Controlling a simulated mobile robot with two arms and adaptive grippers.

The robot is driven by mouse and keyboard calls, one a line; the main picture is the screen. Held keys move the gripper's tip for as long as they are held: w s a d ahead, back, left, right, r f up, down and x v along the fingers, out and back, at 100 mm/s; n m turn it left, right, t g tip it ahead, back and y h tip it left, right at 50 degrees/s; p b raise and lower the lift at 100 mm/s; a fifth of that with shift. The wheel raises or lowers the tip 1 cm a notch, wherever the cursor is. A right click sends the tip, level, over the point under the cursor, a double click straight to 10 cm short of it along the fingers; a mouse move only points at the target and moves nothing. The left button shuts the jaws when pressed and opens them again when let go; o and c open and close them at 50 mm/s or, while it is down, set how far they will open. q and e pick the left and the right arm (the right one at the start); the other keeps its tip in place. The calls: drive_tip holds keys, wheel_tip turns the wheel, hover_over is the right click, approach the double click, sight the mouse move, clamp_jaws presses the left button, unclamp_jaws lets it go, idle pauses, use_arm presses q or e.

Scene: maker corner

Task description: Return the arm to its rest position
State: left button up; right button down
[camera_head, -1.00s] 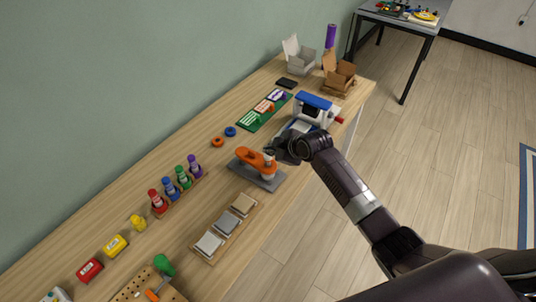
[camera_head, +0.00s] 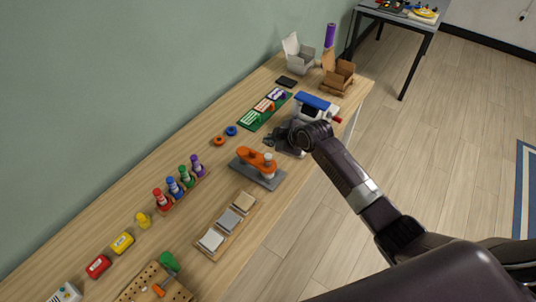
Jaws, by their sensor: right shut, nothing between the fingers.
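My right arm comes in from the lower right. My right gripper (camera_head: 270,141) is shut and empty, above the workbench (camera_head: 185,140). It is between the orange press with a grey base (camera_head: 258,180) and the blue and white machine (camera_head: 314,104). The gripper's fingers are small and dark here, and it appears apart from the press. My left gripper is not in view.
Stamps in a wooden rack (camera_head: 180,185), a tray of grey pads (camera_head: 228,224) and a green board (camera_head: 264,111) are on the bench. Open boxes (camera_head: 338,76) stand at its far end.

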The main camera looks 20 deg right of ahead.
idle(0.5)
drive_tip(key=s+a+f+m+g, duration=0.1)
drive_tip(key=s+a+f+m, duration=0.15)
drive_tip(key=s, duration=0.75)
drive_tip(key=s+a+f+m+g, duration=0.2)
drive_tip(key=s+f, duration=0.1)
drive_tip(key=s, duration=0.8)
drive_tip(key=s+d+r+m+g+h, duration=0.1)
drive_tip(key=s+d+r+m, duration=0.15)
drive_tip(key=s, duration=0.65)
drive_tip(key=s+d+r+m+g+h, duration=0.15)
drive_tip(key=s+m, duration=0.25)
drive_tip(key=s, duration=0.6)
wheel_tip(320, 180, down, 33)
drive_tip(key=s+b, duration=0.2)
drive_tip(key=b, duration=0.5)
drive_tip(key=s+d+f+g+b, duration=0.1)
drive_tip(key=s+d+f+b, duration=0.1)
drive_tip(key=s+f, duration=0.6)
drive_tip(key=s+d+f+g+b, duration=0.1)
drive_tip(key=s+d+f+b, duration=0.1)
drive_tip(key=s+f, duration=0.7)
wheel_tip(320, 180, down, 4)
drive_tip(key=shift+s+f+h+b, duration=0.25)
drive_tip(key=shift+h+b, duration=0.1)
drive_tip(key=shift+b, duration=0.3)
